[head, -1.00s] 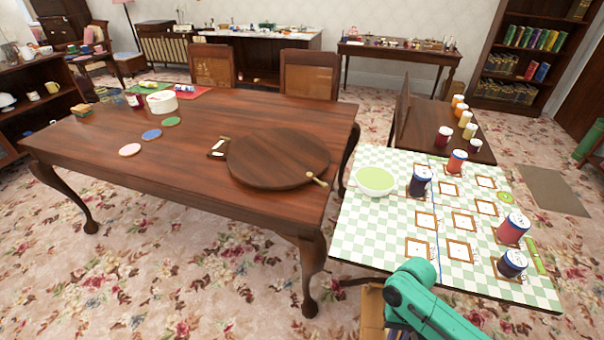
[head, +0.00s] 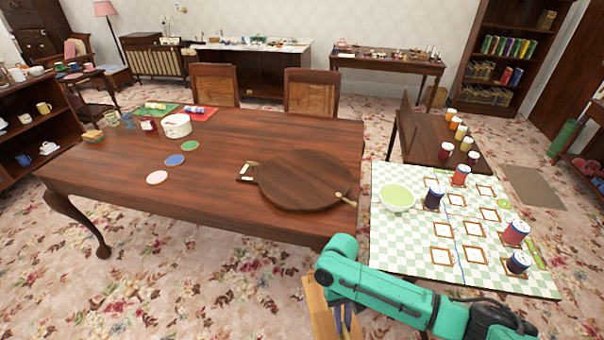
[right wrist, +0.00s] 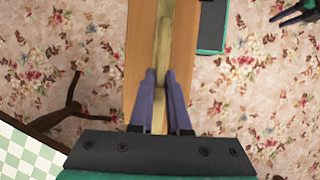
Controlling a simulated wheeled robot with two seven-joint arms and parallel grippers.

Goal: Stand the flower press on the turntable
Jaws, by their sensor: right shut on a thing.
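The turntable (head: 306,181) is a round dark wooden disc with a small light handle, lying flat near the right end of the large table. Its top is bare. My right gripper (head: 343,318) is low in front of the table, below the turntable in the picture. In the right wrist view its purple fingers (right wrist: 160,100) are shut on a narrow light wooden piece (right wrist: 163,55), which I take as the flower press. A broad orange-brown wooden face (right wrist: 183,60) shows behind the fingers; I cannot tell whether it belongs to the press. My left gripper is not seen in the head view.
A small tile with light marks (head: 246,172) lies against the turntable's left side. Coloured discs (head: 174,160) and a white tub (head: 176,125) stand farther left. The table's front middle is clear.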

